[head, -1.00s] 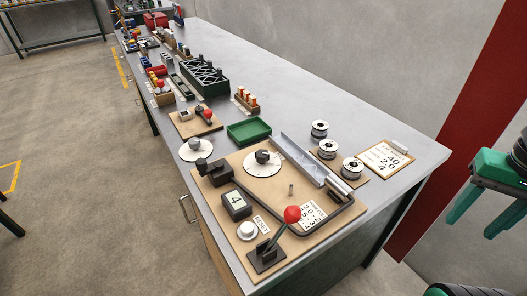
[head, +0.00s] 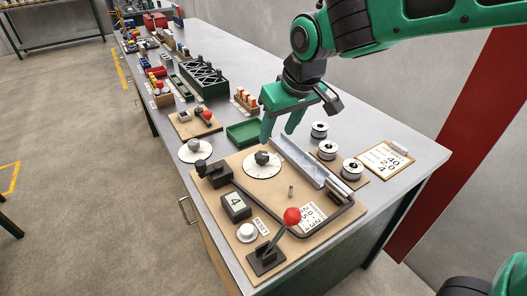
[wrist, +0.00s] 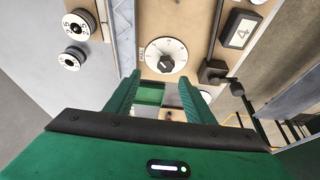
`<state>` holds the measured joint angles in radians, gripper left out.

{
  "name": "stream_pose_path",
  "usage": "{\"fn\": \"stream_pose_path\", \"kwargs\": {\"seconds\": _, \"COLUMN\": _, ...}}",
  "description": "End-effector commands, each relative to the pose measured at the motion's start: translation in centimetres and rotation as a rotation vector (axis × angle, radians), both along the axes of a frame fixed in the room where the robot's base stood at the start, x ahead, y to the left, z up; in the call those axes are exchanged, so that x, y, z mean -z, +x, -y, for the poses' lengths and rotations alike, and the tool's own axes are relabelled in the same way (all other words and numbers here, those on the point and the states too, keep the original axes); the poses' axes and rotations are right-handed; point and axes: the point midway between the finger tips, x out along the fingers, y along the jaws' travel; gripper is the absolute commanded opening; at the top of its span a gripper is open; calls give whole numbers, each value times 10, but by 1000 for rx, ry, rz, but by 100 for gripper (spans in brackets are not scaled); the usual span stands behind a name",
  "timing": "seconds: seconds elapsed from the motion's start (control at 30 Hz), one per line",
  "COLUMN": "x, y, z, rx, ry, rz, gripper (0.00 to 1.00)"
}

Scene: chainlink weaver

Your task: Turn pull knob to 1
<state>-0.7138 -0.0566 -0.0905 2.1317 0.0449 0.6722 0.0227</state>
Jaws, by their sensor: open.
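The board (head: 222,168) at the table's near end carries a dark faceted knob (head: 262,157) on a round white dial (head: 258,170). In the wrist view the knob (wrist: 166,63) and dial (wrist: 172,46) lie just beyond the fingertips, with a small label beside them. My gripper (head: 278,136) is open and empty, above the table and apart from the knob. It also shows in the wrist view (wrist: 158,82).
A counter box reading 4 (head: 236,205), a white button (head: 246,232) and a red-balled lever (head: 292,216) stand on the board. A metal channel (head: 297,160) runs along its right side. Spools (head: 328,149) stand beyond. A green tray (head: 240,133) and another white dial (head: 187,155) lie behind.

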Motion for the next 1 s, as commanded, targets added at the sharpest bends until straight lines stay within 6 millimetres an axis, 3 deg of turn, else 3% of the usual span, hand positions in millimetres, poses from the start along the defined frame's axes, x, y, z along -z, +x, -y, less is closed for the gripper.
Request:
{"fn": "stream_pose_path", "kwargs": {"seconds": 0.1, "x": 1, "y": -1, "z": -15, "rx": -26, "ry": 5, "rz": 6, "gripper": 49}}
{"fn": "stream_pose_path", "kwargs": {"seconds": 0.23, "x": 11, "y": 2, "z": -18, "rx": -29, "ry": 4, "rz": 4, "gripper": 49}}
{"fn": "stream_pose_path", "kwargs": {"seconds": 0.7, "x": 81, "y": 26, "z": -33, "rx": -26, "ry": 4, "rz": 4, "gripper": 49}}
{"fn": "stream_pose_path", "kwargs": {"seconds": 1.0, "x": 99, "y": 33, "z": -37, "rx": -25, "ry": 6, "rz": 6, "gripper": 49}}
